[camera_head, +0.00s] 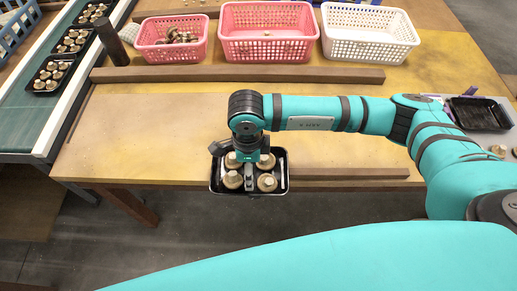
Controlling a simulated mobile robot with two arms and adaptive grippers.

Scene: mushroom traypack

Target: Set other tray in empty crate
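A black tray (284,186) with several brown-capped mushrooms is at the front edge of the table, partly beyond the edge in the picture. My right gripper (238,168) is directly over it, with dark fingers reaching down to the tray and among the mushrooms. The arm and mushrooms hide the contact, so I cannot tell whether the fingers are closed on it or whether it is lifted. A blue crate (14,32) is cut off at the top left; its inside is barely visible. My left gripper is not in view.
A small pink basket (172,52) holds mushrooms, a larger pink basket (268,49) holds one, and a white basket (370,50) looks empty. Several filled trays lie on the green conveyor (30,118). Another black tray (478,112) sits at right. Wooden rails (240,75) cross the table.

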